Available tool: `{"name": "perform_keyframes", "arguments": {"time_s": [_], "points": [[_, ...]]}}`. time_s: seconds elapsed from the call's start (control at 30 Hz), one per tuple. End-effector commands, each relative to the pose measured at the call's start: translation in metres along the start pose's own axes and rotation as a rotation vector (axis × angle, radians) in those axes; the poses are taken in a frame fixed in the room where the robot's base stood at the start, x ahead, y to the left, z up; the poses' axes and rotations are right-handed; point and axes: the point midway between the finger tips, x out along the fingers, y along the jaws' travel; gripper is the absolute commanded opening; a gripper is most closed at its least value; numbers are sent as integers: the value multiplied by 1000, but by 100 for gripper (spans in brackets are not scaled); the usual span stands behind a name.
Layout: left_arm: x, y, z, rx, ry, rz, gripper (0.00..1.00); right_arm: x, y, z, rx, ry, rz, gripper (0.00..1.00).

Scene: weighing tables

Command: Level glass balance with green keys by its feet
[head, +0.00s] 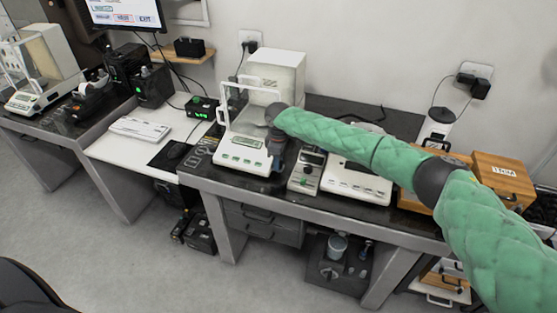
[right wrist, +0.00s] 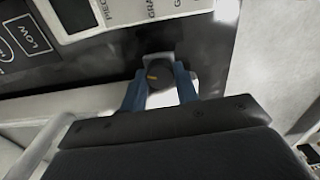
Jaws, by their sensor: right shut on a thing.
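The glass balance (head: 240,152) with green keys stands on the black-topped table, with a clear draft shield at its front and a cream housing behind. My right gripper (head: 276,165) points down at the balance's right side, by its front right corner. In the right wrist view, its blue fingers (right wrist: 160,90) are shut on a small dark round knob (right wrist: 159,73) with a yellow mark. Whether this knob is one of the balance's feet cannot be told there. The feet and any level bubble cannot be made out. My left gripper is out of view.
A grey instrument (head: 307,172) and a white flat scale (head: 354,184) stand close to the right of the balance. Wooden boxes (head: 502,178) stand further right. A keyboard (head: 140,129) lies on the lower white desk at left. Another glass balance (head: 33,68) stands far left.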

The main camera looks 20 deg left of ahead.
Motion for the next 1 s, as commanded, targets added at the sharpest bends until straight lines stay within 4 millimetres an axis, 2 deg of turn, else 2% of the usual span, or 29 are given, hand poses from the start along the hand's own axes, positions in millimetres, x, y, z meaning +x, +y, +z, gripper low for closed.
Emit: {"name": "perform_keyframes", "arguments": {"time_s": [0.3, 0.63, 0.67, 0.73, 0.77, 1.0], "points": [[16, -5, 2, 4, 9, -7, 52, -1, 0, 0, 165, 2, -1, 7], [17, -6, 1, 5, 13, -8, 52, -1, 1, 0, 175, 1, 1, 7], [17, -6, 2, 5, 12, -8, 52, -1, 1, 0, 175, 1, 1, 36], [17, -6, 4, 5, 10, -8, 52, -1, 1, 0, 175, 0, 1, 50], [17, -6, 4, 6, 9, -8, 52, -1, 1, 0, 175, 0, 1, 52], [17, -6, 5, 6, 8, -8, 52, -1, 0, 0, 174, 0, 0, 52]]}}
